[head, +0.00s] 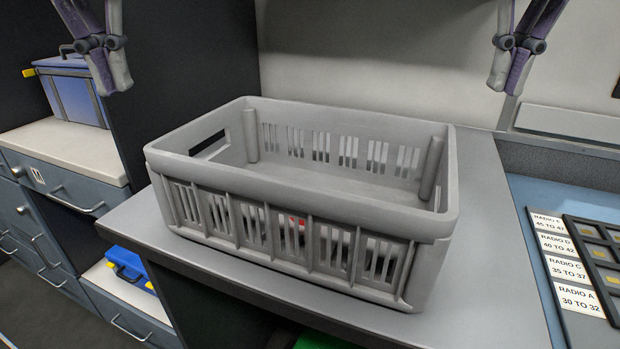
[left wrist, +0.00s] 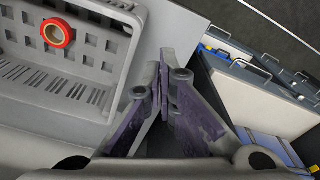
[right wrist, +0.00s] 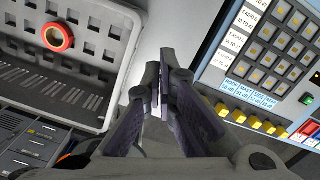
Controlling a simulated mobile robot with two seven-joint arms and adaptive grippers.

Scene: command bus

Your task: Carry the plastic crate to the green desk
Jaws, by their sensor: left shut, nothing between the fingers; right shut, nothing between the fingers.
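The grey plastic crate (head: 300,200) stands upright on a grey counter (head: 490,270). It has slatted sides and a handle slot in its left end. It also shows in the left wrist view (left wrist: 120,75) and the right wrist view (right wrist: 125,75). A red tape roll (left wrist: 57,33) lies inside it. My left gripper (head: 117,88) is shut and empty, above and left of the crate. My right gripper (head: 499,86) is shut and empty, above and right of it. Neither touches the crate. A green patch (head: 312,341) shows at the bottom edge, too little to identify.
A control panel (head: 570,240) with radio labels and buttons adjoins the counter at right. A blue toolbox (head: 72,95) stands on drawers at left. A smaller blue case (head: 130,268) lies lower. A wall is close behind the crate. Little bare counter shows in front.

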